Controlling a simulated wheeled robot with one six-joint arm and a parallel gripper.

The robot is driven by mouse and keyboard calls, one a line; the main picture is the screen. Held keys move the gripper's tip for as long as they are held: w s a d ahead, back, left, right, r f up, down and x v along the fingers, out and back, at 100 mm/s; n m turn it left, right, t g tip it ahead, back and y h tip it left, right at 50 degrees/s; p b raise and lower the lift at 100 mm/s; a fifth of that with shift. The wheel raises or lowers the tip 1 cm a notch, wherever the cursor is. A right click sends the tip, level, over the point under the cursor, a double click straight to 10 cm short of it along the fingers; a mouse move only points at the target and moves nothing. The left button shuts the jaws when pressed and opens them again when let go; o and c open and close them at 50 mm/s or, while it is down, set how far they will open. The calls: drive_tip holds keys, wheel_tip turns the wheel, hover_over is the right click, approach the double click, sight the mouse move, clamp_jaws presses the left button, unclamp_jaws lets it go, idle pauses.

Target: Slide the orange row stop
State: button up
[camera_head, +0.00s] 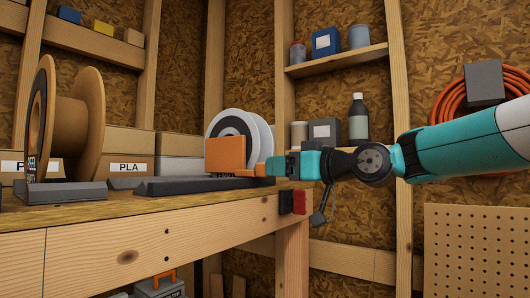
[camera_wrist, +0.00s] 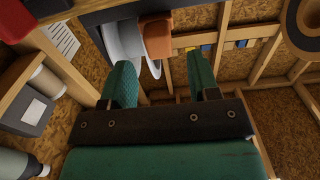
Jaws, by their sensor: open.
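The orange row stop (camera_head: 226,154) stands upright at the right end of a dark rail (camera_head: 190,185) on the workbench, with a small tab on its right side. In the wrist view the orange stop (camera_wrist: 157,37) shows beyond the gap between my fingers. My gripper (camera_head: 271,167) reaches in from the right at the height of the tab, its tips close to it. In the wrist view my gripper (camera_wrist: 160,72) is open, its two teal fingers apart with nothing held between them. I cannot tell whether a finger touches the tab.
A white-rimmed spool (camera_head: 258,128) stands right behind the stop. A brown spool (camera_head: 88,124) stands on the bench at left, with boxes (camera_head: 130,141) behind. Red and black clips (camera_head: 293,202) hang at the bench's right corner. A shelf (camera_head: 335,61) with containers is on the wall behind.

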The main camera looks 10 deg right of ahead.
drive_tip(key=p+x, duration=0.2)
drive_tip(key=x, duration=0.2)
drive_tip(key=shift+w+a+r, duration=0.1)
drive_tip(key=shift+r, duration=0.05)
drive_tip(key=shift+w+a, duration=0.3)
drive_tip(key=shift+f, duration=0.2)
